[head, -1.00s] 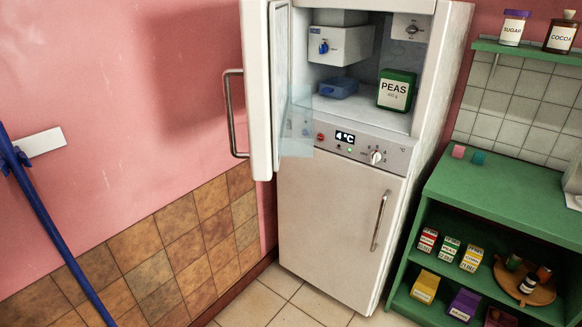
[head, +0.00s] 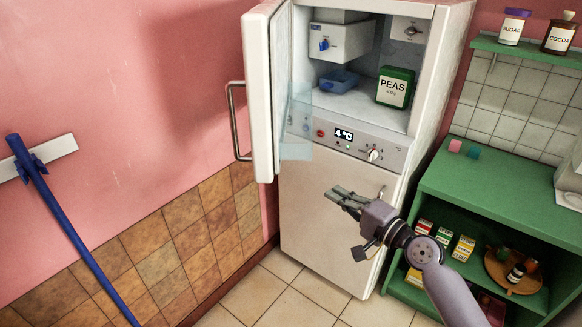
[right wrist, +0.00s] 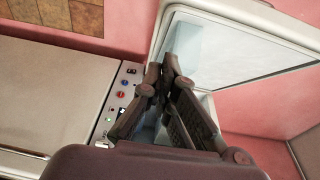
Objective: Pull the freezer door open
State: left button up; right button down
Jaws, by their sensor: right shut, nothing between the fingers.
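The white fridge-freezer has an upper door (head: 262,95) that stands swung open to the left, with a metal bar handle (head: 238,122) on its outer face. The open upper compartment shows behind it. The lower door (head: 325,235) is shut, and its handle is partly hidden by my right gripper. My right gripper (head: 338,196) is shut and empty in front of the lower door, below the control panel, apart from the upper handle. In the right wrist view its fingers (right wrist: 165,68) point toward the open upper door (right wrist: 240,50). My left gripper is not in view.
A green tub of peas (head: 394,88) and a blue tray (head: 338,82) sit in the upper compartment. A green shelf unit (head: 495,195) with small boxes stands close on the right. A blue pole (head: 75,235) leans at the left. Floor in front is clear.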

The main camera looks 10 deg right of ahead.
jog(key=r, duration=0.2)
jog(key=p, duration=0.3)
send_near(277, 164)
jog(key=w+d, duration=0.1)
jog(key=w, duration=0.3)
jog(key=a+p, duration=0.1)
jog(key=a, duration=0.2)
jog(key=shift+w+f+p, duration=0.2)
jog(key=shift+f+p, duration=0.05)
jog(key=shift+p, duration=0.1)
jog(key=shift+f, duration=0.1)
